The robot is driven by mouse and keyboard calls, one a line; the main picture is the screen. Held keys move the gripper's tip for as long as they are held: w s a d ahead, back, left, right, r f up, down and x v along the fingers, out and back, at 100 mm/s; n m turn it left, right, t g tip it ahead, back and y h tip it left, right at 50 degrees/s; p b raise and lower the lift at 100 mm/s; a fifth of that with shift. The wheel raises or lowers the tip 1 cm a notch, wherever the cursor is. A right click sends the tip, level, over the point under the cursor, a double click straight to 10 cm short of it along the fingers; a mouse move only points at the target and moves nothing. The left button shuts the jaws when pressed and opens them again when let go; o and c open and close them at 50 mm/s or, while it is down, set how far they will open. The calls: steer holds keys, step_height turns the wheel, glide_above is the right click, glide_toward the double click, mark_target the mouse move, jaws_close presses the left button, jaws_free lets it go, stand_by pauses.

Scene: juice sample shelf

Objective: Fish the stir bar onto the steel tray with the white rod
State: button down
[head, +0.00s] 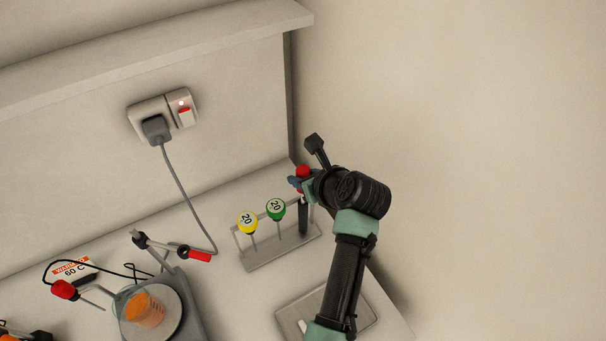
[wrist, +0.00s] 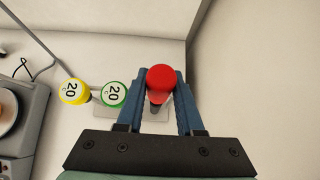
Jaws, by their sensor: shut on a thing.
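My gripper (head: 299,182) is at the right end of a metal rack (head: 265,262). In the wrist view my gripper (wrist: 160,88) is shut on a red-topped piece (wrist: 160,78), whose red top (head: 303,171) also shows in the head view. A dark upright shaft (head: 303,217) shows below it; I cannot tell if they are one piece. A glass beaker of orange liquid (head: 145,309) stands on a round plate at lower left. No stir bar can be made out in it. The steel tray (head: 287,312) is partly hidden behind my arm. A small white piece (head: 303,326) shows on it; whether it is the rod is unclear.
Yellow (head: 247,222) and green (head: 275,208) knobs marked 20 stand in the rack, left of my gripper. A wall rises close behind the rack.

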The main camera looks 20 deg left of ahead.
stand_by(0.3)
steer(key=shift+r+p, duration=3.9)
steer(key=shift+p, duration=0.7)
steer(key=shift+r+p, duration=0.5)
steer(key=shift+r, duration=3.35)
